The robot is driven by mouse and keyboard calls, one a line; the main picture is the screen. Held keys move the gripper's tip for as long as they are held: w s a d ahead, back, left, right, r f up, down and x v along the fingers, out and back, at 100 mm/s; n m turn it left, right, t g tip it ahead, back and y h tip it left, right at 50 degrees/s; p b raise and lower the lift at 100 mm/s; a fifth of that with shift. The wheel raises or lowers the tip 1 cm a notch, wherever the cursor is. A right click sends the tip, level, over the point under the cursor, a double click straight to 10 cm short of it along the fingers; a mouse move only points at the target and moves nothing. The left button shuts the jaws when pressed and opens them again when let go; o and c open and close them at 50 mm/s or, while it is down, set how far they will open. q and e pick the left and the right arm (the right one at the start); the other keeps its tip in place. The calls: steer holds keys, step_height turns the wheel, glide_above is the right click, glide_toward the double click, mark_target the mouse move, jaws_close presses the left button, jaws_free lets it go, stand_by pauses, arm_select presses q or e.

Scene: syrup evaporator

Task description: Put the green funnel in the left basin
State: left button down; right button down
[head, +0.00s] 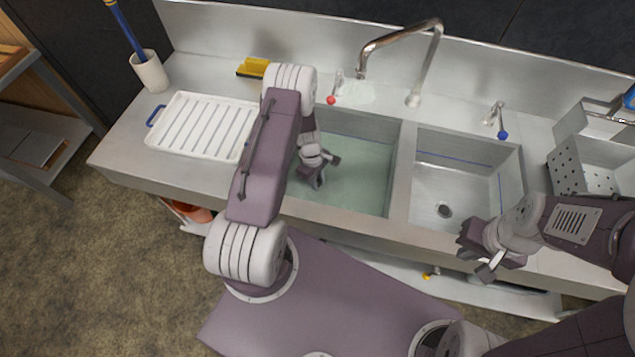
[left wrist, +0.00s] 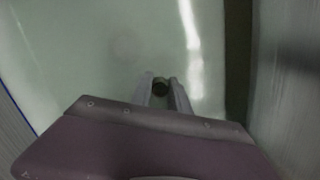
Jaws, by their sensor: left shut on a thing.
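The left basin (head: 365,170) holds pale green water, which also fills most of the left wrist view (left wrist: 90,60). My left gripper (head: 325,160) points down into this basin, partly hidden by its own arm. In the left wrist view its fingers (left wrist: 161,88) close on a small dark round thing (left wrist: 160,88), which I cannot identify. I cannot make out a green funnel in either view. My right gripper (head: 478,255) is at the counter's front edge below the right basin, with its fingers apart and nothing seen between them.
The right basin (head: 450,180) is empty, with a drain. A tap (head: 425,65) stands behind the basins, with red and blue knobs. A perforated metal box (head: 580,172) is at right.

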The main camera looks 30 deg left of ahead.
arm_select(q)
steer(key=shift+f, duration=0.3)
steer(key=c, duration=0.7)
jaws_free()
steer(key=shift+r, duration=0.1)
step_height(320, 180, up, 34)
steer(key=p, duration=2.7)
steer(key=shift+f, duration=0.25)
